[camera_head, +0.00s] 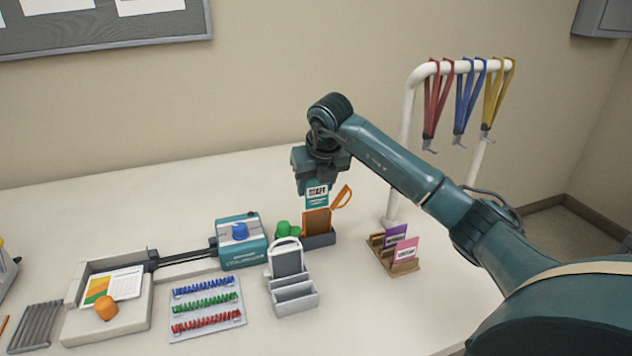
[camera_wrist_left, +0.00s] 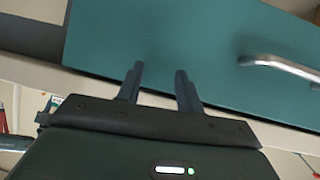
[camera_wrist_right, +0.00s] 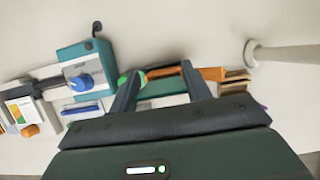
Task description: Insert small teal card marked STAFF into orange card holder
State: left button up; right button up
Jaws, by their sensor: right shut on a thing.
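The teal STAFF card (camera_head: 317,195) is upright in my right gripper (camera_head: 317,187), which is shut on its top edge. The orange card holder (camera_head: 316,222) stands directly below the card in a dark grey base, with an orange loop (camera_head: 342,196) at its right. The card's lower edge is at or just inside the holder's top; I cannot tell how deep. In the right wrist view the teal card (camera_wrist_right: 162,88) lies between the fingers, with orange (camera_wrist_right: 208,74) behind it. My left gripper (camera_wrist_left: 160,85) is open and empty, facing a teal drawer front (camera_wrist_left: 180,50).
A grey holder (camera_head: 289,275) stands in front left of the orange one. A wooden rack (camera_head: 400,266) with purple and pink cards is at right. The laminator (camera_head: 241,242), coil board (camera_head: 207,307) and lanyard stand (camera_head: 408,130) are nearby. The table behind is clear.

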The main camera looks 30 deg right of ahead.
aim_at(318, 196)
jog(key=shift+f+b, duration=0.8)
jog(key=shift+f, duration=0.35)
jog(key=shift+f+b, duration=0.5)
jog(key=shift+f, duration=0.35)
pick_arm(q)
jog(key=shift+w+d+f+n+b, duration=0.15)
jog(key=shift+f+n+b, duration=0.3)
jog(key=shift+f, duration=0.65)
pick_arm(e)
jog(key=shift+f, duration=0.6)
jog(key=shift+f, duration=0.1)
jog(key=o, duration=0.8)
jog(key=shift+c, duration=0.2)
jog(key=shift+o, duration=1.3)
jog(key=shift+d, duration=0.1)
pick_arm(q)
jog(key=shift+f, duration=0.1)
